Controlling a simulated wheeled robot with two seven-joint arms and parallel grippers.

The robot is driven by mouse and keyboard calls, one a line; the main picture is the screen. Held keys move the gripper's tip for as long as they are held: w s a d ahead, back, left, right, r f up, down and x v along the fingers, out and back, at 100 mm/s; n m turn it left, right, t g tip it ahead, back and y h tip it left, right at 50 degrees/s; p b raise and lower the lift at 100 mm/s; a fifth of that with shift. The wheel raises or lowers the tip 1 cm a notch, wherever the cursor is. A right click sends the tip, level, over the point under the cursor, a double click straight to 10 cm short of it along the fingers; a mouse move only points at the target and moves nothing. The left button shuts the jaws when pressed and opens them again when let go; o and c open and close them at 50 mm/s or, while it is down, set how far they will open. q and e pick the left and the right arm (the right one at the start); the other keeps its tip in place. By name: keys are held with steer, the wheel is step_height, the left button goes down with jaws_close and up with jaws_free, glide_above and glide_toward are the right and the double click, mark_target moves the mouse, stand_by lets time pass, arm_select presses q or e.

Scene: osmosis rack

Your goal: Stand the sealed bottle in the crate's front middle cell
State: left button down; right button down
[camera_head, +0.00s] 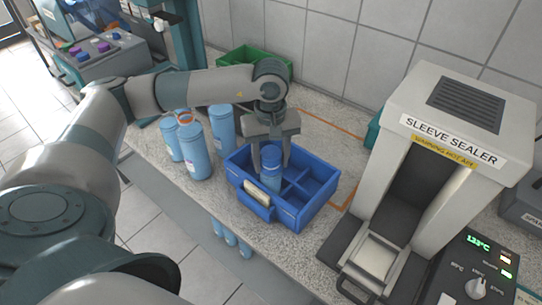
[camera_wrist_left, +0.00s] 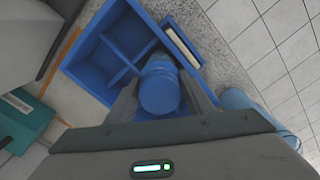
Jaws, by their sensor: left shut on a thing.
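The blue bottle (camera_head: 271,180) is upright inside the blue crate (camera_head: 315,212), just behind the middle of its labelled front wall. The wall hides the bottle's lower part, so I cannot tell whether it touches the crate floor. My left gripper (camera_head: 270,162) reaches down from above and is shut on the bottle, a finger on each side. In the left wrist view the bottle's round top (camera_wrist_left: 160,88) shows between the fingers, beside the crate's dividers (camera_wrist_left: 122,62). The other cells I can see look empty. My right gripper is not in view.
Several blue bottles (camera_head: 196,152) stand left of the crate, one with an orange ring. A sleeve sealer (camera_head: 450,135) stands to the right. A green crate (camera_head: 252,62) is behind. More bottles (camera_head: 230,237) show below the counter's front edge.

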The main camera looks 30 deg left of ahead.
arm_select(q)
steer(key=shift+f+b, duration=0.2)
steer(key=shift+b, duration=0.1)
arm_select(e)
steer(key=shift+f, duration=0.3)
arm_select(q)
steer(key=c, duration=0.9)
jaws_free()
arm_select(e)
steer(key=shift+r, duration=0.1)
arm_select(q)
steer(key=shift+r, duration=0.25)
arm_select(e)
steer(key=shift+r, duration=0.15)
arm_select(q)
steer(key=shift+r, duration=0.3)
step_height(320, 180, up, 9)
steer(key=b, duration=0.3)
steer(key=shift+r+b, duration=0.2)
steer(key=shift+b, duration=0.1)
steer(key=shift+r, duration=0.9)
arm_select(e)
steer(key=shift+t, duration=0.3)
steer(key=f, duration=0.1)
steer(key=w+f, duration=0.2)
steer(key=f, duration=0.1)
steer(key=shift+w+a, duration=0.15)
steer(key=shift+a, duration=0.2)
